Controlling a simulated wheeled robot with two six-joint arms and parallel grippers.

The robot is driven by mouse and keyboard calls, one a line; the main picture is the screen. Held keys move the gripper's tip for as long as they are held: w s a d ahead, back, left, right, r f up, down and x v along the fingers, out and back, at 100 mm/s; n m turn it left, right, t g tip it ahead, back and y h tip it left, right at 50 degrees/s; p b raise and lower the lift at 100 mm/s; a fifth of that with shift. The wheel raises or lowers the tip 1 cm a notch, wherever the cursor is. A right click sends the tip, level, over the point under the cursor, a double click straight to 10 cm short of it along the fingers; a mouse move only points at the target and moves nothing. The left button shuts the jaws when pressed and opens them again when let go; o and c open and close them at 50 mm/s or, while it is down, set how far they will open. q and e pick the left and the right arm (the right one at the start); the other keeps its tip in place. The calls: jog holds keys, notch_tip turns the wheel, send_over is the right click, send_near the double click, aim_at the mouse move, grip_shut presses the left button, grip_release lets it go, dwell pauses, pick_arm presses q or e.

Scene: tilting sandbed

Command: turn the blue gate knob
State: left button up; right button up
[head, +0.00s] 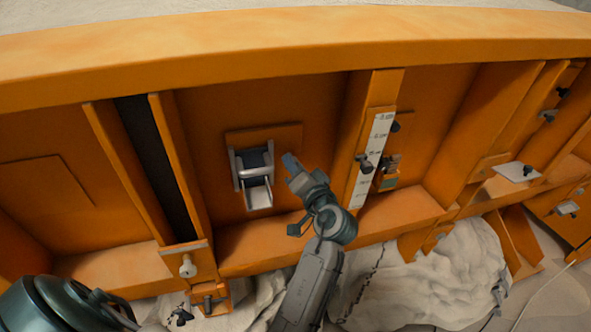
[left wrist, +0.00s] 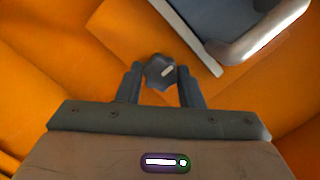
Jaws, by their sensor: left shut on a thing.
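In the left wrist view, a dark blue-grey faceted knob (left wrist: 160,72) with a pale mark on its face sits between the two fingers of my left gripper (left wrist: 160,82). The fingers are shut on its sides. The pale mark slants up to the right. In the head view my left gripper (head: 291,165) reaches up to the orange wall, just right of a small metal gate box (head: 258,192) with a silver frame. There the knob cannot be told apart from the gripper. My right gripper is not in view.
A pale scale strip (head: 376,145) with dark clamps runs up a post to the right of my gripper. A dark slot (head: 147,150) is at left, above a pale knob (head: 187,266). Sand (head: 420,275) lies heaped below the orange wall.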

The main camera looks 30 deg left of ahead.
pick_arm(q)
jog(key=shift+w+f+m+t+y+p, duration=0.1)
jog(key=shift+m+t+y+p, duration=0.35)
jog(key=shift+m, duration=3.15)
jog(key=shift+f+m+t+y+b, duration=0.1)
jog(key=shift+m+y, duration=0.65)
jog(key=shift+m, duration=2.85)
jog(key=shift+a, duration=0.1)
jog(key=o, duration=0.8)
jog(key=shift+o, duration=0.8)
jog(key=shift+f, duration=0.1)
jog(key=shift+f, duration=0.1)
